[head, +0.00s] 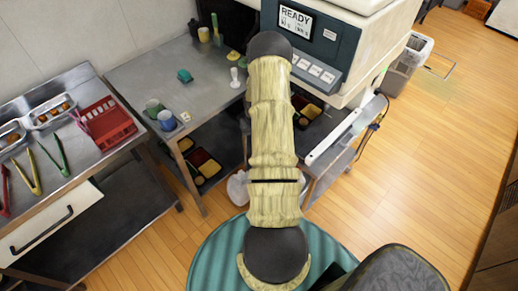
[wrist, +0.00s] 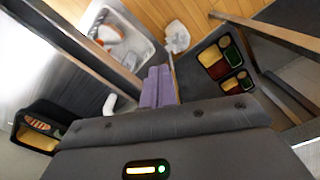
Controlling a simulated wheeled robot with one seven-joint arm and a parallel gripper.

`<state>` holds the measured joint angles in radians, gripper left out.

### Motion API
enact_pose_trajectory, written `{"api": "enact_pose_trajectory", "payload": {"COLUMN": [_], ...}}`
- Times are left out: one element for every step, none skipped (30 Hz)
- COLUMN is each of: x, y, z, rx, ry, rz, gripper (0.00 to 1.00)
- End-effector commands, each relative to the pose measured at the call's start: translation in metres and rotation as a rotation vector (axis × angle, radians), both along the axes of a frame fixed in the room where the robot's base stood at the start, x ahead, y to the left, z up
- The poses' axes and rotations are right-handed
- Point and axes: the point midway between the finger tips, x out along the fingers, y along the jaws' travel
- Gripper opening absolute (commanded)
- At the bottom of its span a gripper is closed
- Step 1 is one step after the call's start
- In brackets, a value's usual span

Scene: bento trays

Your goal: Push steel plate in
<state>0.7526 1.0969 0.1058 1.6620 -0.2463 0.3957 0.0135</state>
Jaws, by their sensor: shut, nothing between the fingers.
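In the head view, a pale, flat slanted plate (head: 346,130) sticks out at the lower right side of the machine (head: 340,45), whose screen reads READY. It may be the steel plate; my arm covers part of the area to its left. My gripper is hidden in the head view. In the wrist view, the two purple fingers of my gripper (wrist: 158,86) are together and empty. A metal tray-like surface (wrist: 147,49) with a rounded corner lies beyond them at upper left; I cannot tell whether it is the same plate. No contact with the fingers is clear.
A steel table (head: 135,72) with cups stands left of the machine. Another table holds a red rack (head: 106,124) and tongs. Filled bento trays (head: 203,167) sit on a low shelf. A grey bin (head: 405,66) stands right of the machine; wooden floor there is open.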

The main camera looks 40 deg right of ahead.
Motion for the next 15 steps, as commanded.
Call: {"api": "enact_pose_trajectory", "payload": {"x": [0.000, 0.000, 0.000, 0.000, 0.000, 0.000, 0.000, 0.000, 0.000, 0.000, 0.000, 0.000, 0.000, 0.000, 0.000], "y": [0.000, 0.000, 0.000, 0.000, 0.000, 0.000, 0.000, 0.000, 0.000, 0.000, 0.000, 0.000, 0.000, 0.000, 0.000], "z": [0.006, 0.008, 0.011, 0.013, 0.015, 0.017, 0.019, 0.021, 0.024, 0.026, 0.027, 0.030, 0.032, 0.034, 0.036], "rx": [0.000, 0.000, 0.000, 0.000, 0.000, 0.000, 0.000, 0.000, 0.000, 0.000, 0.000, 0.000, 0.000, 0.000, 0.000], "ry": [-0.001, -0.001, -0.001, -0.001, -0.001, -0.001, -0.001, -0.001, -0.001, -0.001, -0.001, -0.001, 0.000, 0.000, 0.000], "rz": [0.000, 0.000, 0.000, -0.001, -0.001, -0.001, -0.001, -0.001, 0.000, 0.000, 0.000, 0.000, 0.000, 0.000, 0.001], "gripper": [0.00, 0.00, 0.00, 0.00, 0.00, 0.00, 0.00, 0.00, 0.00, 0.00, 0.00, 0.00, 0.00, 0.00, 0.00]}}
